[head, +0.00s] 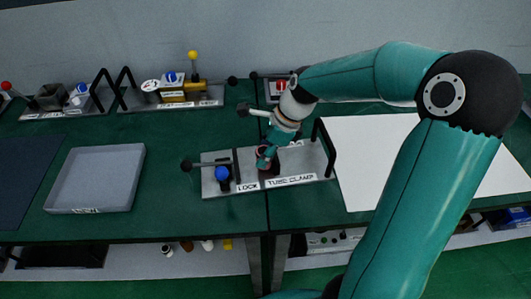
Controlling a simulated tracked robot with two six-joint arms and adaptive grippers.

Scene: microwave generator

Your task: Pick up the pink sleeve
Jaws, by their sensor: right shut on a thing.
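The pink sleeve (262,152) shows only as a small pinkish edge at the fingertips, at the tube clamp fixture (290,180). My right gripper (267,158) points down at it from above and is shut on it. The fingers hide most of the sleeve, and I cannot tell whether it touches the fixture. My left gripper is not in view.
The fixture has a blue knob (222,174), a "LOCK" label and black handles. A grey tray (95,178) lies to the left and a white panel (370,150) to the right. More lever fixtures (180,92) stand along the back. Green table is clear between tray and fixture.

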